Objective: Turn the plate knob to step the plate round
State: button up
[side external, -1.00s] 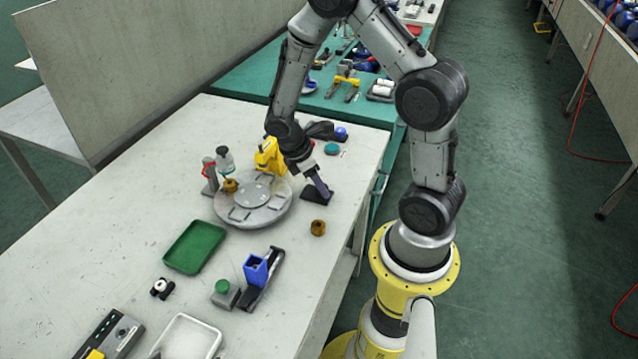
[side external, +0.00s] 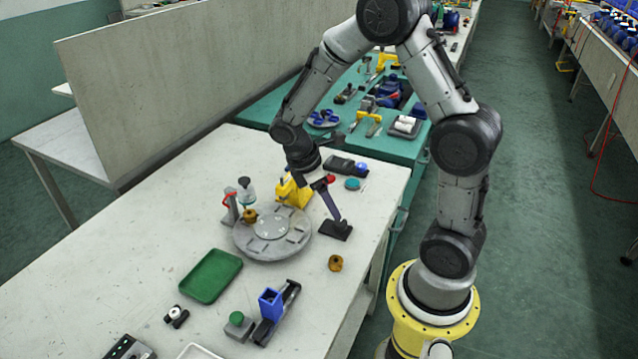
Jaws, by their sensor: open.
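The round grey plate (side external: 272,255) lies on the bench, with several pale flat pads around a raised middle disc (side external: 271,226). A brown part (side external: 250,215) sits at its left edge. I cannot tell for sure which piece is the plate knob. A green knob on a grey block (side external: 238,322) stands in front of the plate, apart from it. My gripper (side external: 308,188) is open above the bench, behind and right of the plate, between the yellow device (side external: 288,190) and a slanted dark bar on a black base (side external: 336,230). Its fingertips are small and partly hard to make out.
A red-and-grey post with a clear bottle (side external: 246,190) stands at the plate's left. A loose brown part (side external: 336,263) lies to the right. A green tray (side external: 211,276) and a blue holder (side external: 270,304) are in front. The bench's left side is clear.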

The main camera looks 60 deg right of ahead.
jog(key=v, duration=0.6)
jog(key=shift+r, duration=0.25)
jog(key=shift+w+a, duration=0.1)
jog(key=shift+a, duration=0.05)
jog(key=s+a+r+m+t, duration=0.1)
jog(key=s+a+r+t, duration=0.1)
jog(key=r, duration=0.3)
jog(key=s+a+r+t, duration=0.2)
jog(key=r, duration=0.3)
jog(key=s+a+r+m+t+y, duration=0.1)
jog(key=s+a+m+t+y, duration=0.2)
jog(key=s+a+m, duration=0.3)
jog(key=s+m+t, duration=0.1)
jog(key=s+m, duration=0.1)
jog(key=s, duration=0.1)
jog(key=shift+t, duration=0.4)
